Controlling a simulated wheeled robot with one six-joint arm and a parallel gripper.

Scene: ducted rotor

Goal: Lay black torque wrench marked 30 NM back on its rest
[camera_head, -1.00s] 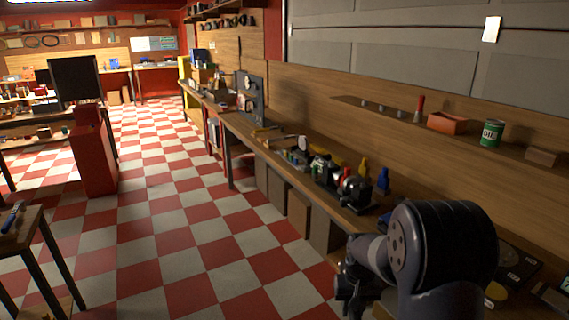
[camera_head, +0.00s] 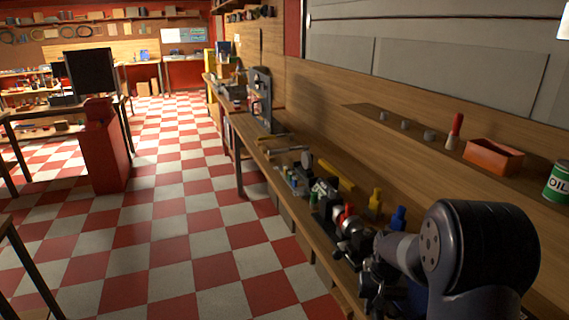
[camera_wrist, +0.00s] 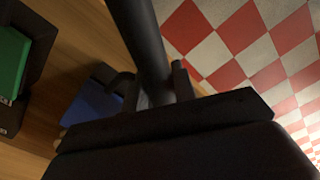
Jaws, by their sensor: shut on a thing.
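In the wrist view, my gripper (camera_wrist: 154,90) is shut on a black bar, the torque wrench (camera_wrist: 141,35), which runs up out of the top of the picture. Its 30 NM marking does not show, and its far end is out of view. In the head view, my gripper (camera_head: 370,285) is low at the front edge of the long wooden bench (camera_head: 268,165), partly behind my arm. I cannot make out the wrench there. I cannot pick out its rest in either view.
Yellow (camera_head: 374,204) and blue (camera_head: 398,219) bottles stand on the bench close to my arm. An orange bin (camera_head: 494,156) and a green oil can (camera_head: 558,182) are on the wall shelf. The checkered floor (camera_head: 170,230) left of the bench is clear.

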